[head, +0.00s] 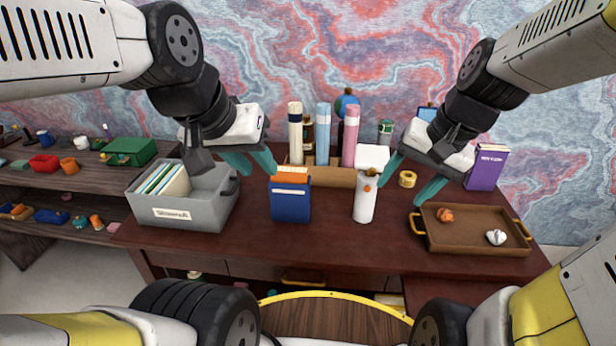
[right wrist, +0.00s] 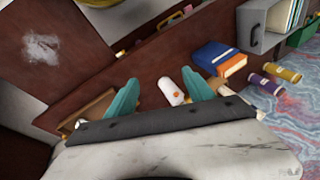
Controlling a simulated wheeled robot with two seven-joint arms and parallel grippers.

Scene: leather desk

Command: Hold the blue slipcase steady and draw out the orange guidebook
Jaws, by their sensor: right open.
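The blue slipcase (head: 290,205) stands upright on the desk, left of centre. The orange guidebook (head: 291,173) shows at its top, most of it hidden inside. In the right wrist view the slipcase (right wrist: 211,54) and guidebook (right wrist: 233,66) lie beyond the fingers. My left gripper (head: 258,165) looks open, its teal fingers just left of the guidebook's top in the head view; I cannot tell whether they touch anything. My right gripper (head: 402,190) is open and empty, right of the slipcase, between the white bottle and the brown tray.
A white bottle (head: 364,203) stands right of the slipcase. A grey bin (head: 212,208) with folders stands left. A brown tray (head: 460,240) with small items lies right. A wooden rack (head: 335,178) with tall tubes and a purple book (head: 486,168) stand behind. Desk before the slipcase is clear.

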